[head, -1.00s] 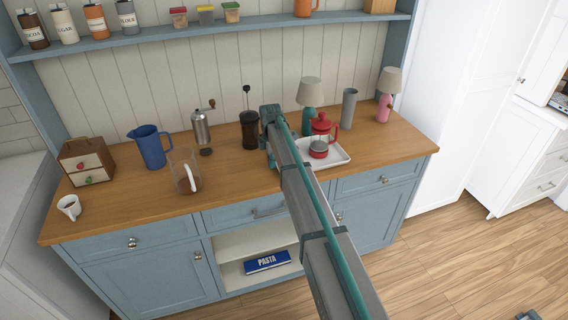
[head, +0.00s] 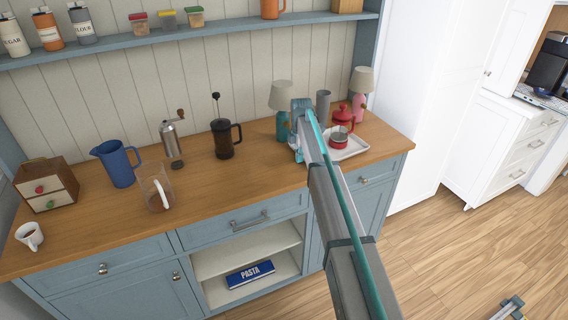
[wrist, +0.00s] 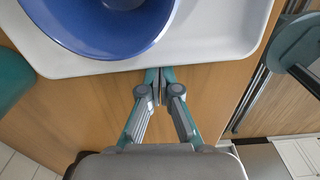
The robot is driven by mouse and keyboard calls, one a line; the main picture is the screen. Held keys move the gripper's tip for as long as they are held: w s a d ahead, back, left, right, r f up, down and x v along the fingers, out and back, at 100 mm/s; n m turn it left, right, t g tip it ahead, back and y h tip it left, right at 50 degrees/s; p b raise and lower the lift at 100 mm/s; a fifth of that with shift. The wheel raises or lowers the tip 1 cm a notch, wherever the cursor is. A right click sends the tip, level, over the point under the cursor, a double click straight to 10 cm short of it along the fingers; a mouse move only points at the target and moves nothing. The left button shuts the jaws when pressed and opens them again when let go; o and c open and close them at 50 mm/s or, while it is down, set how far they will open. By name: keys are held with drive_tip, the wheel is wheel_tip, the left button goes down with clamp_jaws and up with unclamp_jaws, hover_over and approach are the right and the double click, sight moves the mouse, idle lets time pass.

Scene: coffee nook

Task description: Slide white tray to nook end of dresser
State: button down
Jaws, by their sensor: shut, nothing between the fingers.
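The white tray (head: 352,151) lies on the wooden dresser top (head: 240,165) near its right end, with a strip of bare wood to its right. A red coffee press (head: 340,134) stands upright on it. In the wrist view a blue bowl (wrist: 110,32) also sits on the tray (wrist: 215,48); my arm seems to hide it in the head view. My gripper (wrist: 159,72) is shut and empty. Its fingertips are at the tray's near edge in the wrist view, seemingly against it. My arm covers the tray's left part in the head view.
A teal lamp (head: 282,102), a grey vase (head: 323,104) and a pink lamp (head: 359,101) stand behind the tray. A black press (head: 222,140), grinder (head: 172,146), blue pitcher (head: 116,164) and glass jug (head: 155,190) stand farther left.

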drive_tip(key=w+d, duration=0.1)
drive_tip(key=d, duration=0.3)
drive_tip(key=w+d, duration=0.2)
drive_tip(key=d, duration=0.2)
drive_tip(key=w+d+b, duration=0.1)
drive_tip(key=w+d, duration=0.1)
drive_tip(key=d, duration=0.3)
drive_tip(key=shift+w, duration=0.25)
drive_tip(key=shift+a, duration=0.1)
